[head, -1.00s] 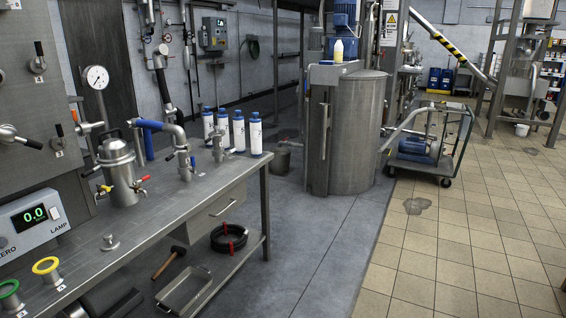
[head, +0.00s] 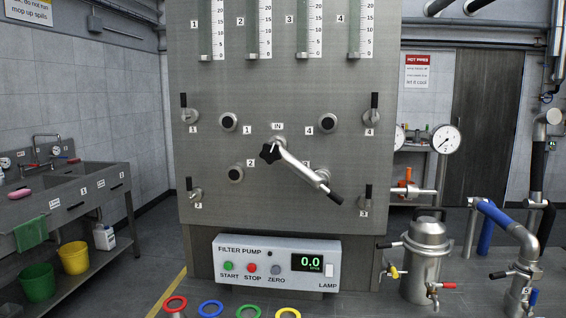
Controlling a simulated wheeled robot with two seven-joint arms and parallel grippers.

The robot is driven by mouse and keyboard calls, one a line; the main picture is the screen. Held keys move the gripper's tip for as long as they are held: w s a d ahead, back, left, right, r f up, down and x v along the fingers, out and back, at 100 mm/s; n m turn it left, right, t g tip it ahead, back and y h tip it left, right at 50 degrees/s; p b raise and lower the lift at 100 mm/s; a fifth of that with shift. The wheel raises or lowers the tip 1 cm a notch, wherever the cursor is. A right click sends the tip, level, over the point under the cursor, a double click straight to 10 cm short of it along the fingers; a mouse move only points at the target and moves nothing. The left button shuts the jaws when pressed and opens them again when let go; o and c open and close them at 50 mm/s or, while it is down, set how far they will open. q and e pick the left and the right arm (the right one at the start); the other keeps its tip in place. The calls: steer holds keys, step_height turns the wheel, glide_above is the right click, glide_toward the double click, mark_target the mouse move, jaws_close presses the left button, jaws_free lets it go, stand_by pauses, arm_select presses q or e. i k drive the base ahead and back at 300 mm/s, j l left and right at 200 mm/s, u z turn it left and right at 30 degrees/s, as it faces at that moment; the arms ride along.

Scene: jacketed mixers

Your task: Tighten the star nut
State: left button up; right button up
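The black star nut (head: 271,153) is on the hub of a swing arm in the middle of a steel panel, just under the "IN" label (head: 277,126). The metal swing arm (head: 301,168) runs from the hub down to the right and ends in a black handle (head: 335,197). Its outer end covers the lower right port, so that port is mostly hidden. Other black ports are at upper left (head: 228,122), upper right (head: 326,123) and lower left (head: 236,174). I cannot tell how tight the nut is. Neither gripper is in view.
A filter pump box (head: 278,264) reading 0.0 sits below the panel. A steel vessel (head: 420,262) and pipework stand at the right. A sink bench (head: 65,195) is at the left.

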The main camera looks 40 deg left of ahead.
mark_target(271, 153)
steer(key=i+l+u, duration=0.2)
steer(key=u, duration=0.2)
steer(key=i+l+u, duration=0.4)
steer(key=l+u, duration=0.2)
steer(key=u, duration=0.15)
steer(key=i+l+u, duration=0.2)
steer(key=l+u, duration=1.35)
steer(key=l, duration=0.2)
